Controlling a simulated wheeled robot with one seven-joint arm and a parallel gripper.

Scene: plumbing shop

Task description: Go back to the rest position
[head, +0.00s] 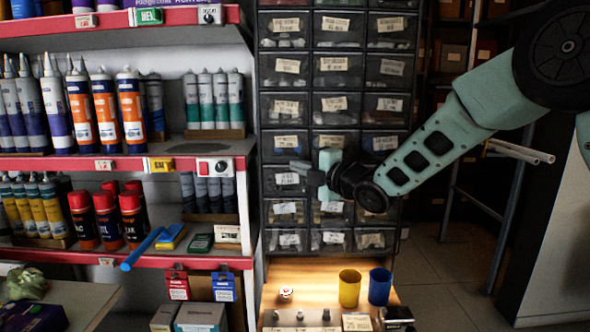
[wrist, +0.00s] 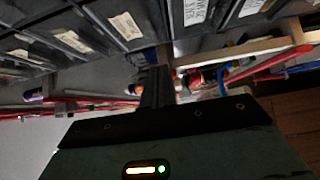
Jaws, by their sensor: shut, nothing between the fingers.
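My gripper (head: 309,176) is held up in front of the drawer cabinet, at the end of my arm, which reaches in from the right. It points to the left and is shut, with nothing in it. In the wrist view my gripper (wrist: 155,85) shows as a dark narrow shape in the middle, with the drawers above it and the shelf edges beyond. It is well above the lit wooden surface (head: 310,278) and touches nothing that I can see.
A yellow cup (head: 349,288) and a blue cup (head: 380,286) stand on the lit surface below. The drawer cabinet (head: 289,105) is close behind my gripper. Red-edged shelves (head: 120,163) with tubes and cans stand at the left. Open floor (head: 450,270) lies at the right.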

